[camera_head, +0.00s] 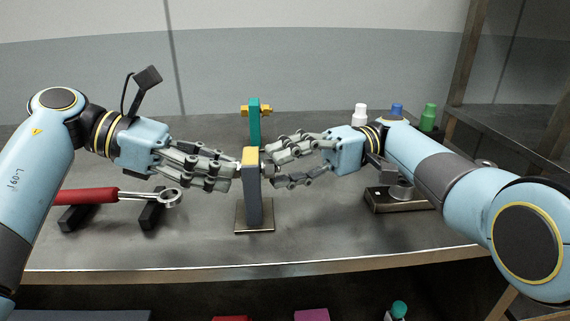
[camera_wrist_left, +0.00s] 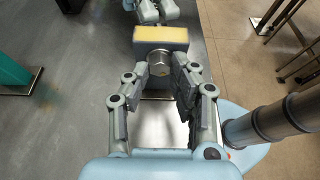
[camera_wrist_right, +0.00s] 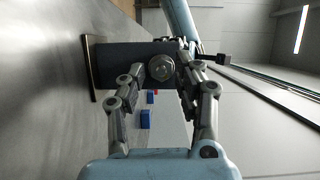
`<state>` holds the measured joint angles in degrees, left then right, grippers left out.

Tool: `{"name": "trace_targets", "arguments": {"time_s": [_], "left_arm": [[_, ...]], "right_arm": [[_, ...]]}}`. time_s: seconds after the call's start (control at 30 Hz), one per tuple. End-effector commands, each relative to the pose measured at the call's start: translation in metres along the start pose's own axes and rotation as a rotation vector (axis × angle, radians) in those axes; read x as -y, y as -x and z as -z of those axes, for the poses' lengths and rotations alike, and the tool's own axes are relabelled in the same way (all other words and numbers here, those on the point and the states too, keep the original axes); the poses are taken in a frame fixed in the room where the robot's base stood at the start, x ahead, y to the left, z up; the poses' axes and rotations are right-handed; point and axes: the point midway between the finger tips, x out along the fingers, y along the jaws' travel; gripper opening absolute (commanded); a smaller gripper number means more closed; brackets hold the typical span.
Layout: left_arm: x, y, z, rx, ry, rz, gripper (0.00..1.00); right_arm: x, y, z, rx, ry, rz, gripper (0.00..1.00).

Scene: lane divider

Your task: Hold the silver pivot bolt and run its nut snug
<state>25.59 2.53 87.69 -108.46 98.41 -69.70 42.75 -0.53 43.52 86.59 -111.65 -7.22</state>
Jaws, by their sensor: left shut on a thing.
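The silver pivot bolt runs through the grey post with a yellow top (camera_head: 252,195). My left gripper (camera_head: 236,172) is shut on its head; in the left wrist view the hex head (camera_wrist_left: 159,63) sits between the fingertips (camera_wrist_left: 161,72). In the head view the fingers largely hide the bolt and nut.
A teal post with a yellow bolt (camera_head: 254,120) stands behind. A red-handled ring wrench (camera_head: 95,195) rests on black supports at the left. White, blue and green pegs (camera_head: 397,110) stand at the back right. A flat fixture (camera_head: 399,200) lies beneath my right arm.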

Motion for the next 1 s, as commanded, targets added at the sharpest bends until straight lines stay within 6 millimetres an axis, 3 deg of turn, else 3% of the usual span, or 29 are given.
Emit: {"name": "trace_targets", "arguments": {"time_s": [0.07, 0.37, 0.47, 0.7, 1.0], "left_arm": [[-0.001, 0.001, -0.001, 0.000, -0.003, -0.004, 0.00], [-0.002, 0.000, -0.001, 0.000, -0.002, -0.005, 0.00], [-0.002, 0.000, -0.002, 0.000, -0.002, -0.005, 0.00], [-0.002, 0.000, -0.002, 0.001, -0.002, -0.006, 0.00], [-0.002, 0.000, -0.002, 0.001, -0.002, -0.006, 0.00]], "right_arm": [[0.001, -0.001, 0.000, 0.002, 0.001, 0.002, 0.46], [0.001, -0.001, 0.000, 0.004, 0.002, 0.004, 0.46], [0.001, 0.009, 0.001, 0.003, 0.001, 0.002, 0.46], [0.002, 0.053, 0.001, 0.000, -0.002, 0.003, 0.46], [-0.001, 0.068, 0.003, -0.002, -0.001, 0.001, 0.46]]}}
